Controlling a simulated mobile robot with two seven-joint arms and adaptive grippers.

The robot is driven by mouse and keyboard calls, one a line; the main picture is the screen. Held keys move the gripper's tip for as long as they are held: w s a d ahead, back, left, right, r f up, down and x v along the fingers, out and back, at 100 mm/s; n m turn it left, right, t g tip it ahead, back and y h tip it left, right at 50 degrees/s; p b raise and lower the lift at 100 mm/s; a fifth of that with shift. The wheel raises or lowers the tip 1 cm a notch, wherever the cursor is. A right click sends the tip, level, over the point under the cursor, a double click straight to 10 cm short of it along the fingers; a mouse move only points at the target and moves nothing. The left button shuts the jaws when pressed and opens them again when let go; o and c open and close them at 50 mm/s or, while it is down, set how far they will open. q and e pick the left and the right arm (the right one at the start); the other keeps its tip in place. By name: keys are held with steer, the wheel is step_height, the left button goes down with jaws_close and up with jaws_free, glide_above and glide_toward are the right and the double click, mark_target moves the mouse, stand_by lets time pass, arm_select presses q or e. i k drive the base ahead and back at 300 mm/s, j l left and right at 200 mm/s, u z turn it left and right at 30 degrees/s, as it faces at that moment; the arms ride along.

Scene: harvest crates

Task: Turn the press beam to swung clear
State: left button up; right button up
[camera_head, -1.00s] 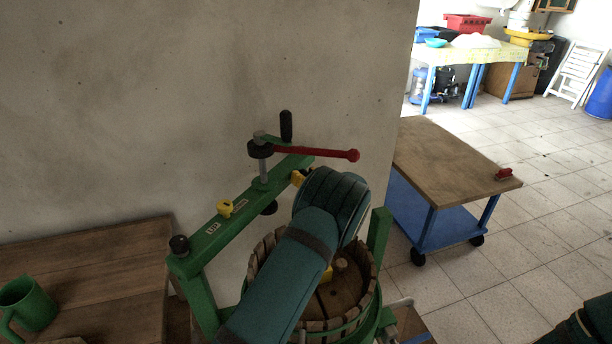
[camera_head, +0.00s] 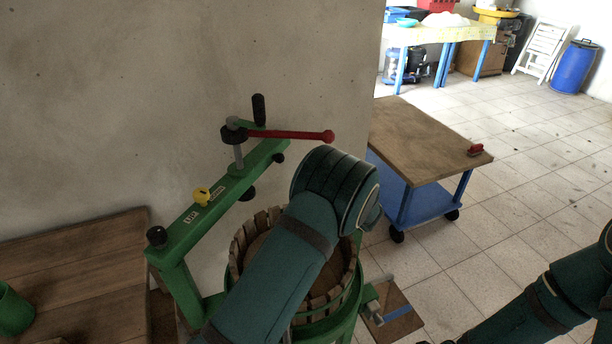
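The green press beam (camera_head: 212,202) runs from its pivot post at the lower left back toward the wall. It lies beside the slatted wooden basket (camera_head: 240,250), not across its middle.
A wooden table (camera_head: 90,262) with a green mug (camera_head: 14,312) stands at the left. A blue cart with a wooden top (camera_head: 420,140) stands right of the press. The wall is close behind the beam. Tiled floor is open at the right.

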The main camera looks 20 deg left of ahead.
mark_target(190, 227)
steer(key=k+l, duration=0.75)
steer(key=l, duration=0.25)
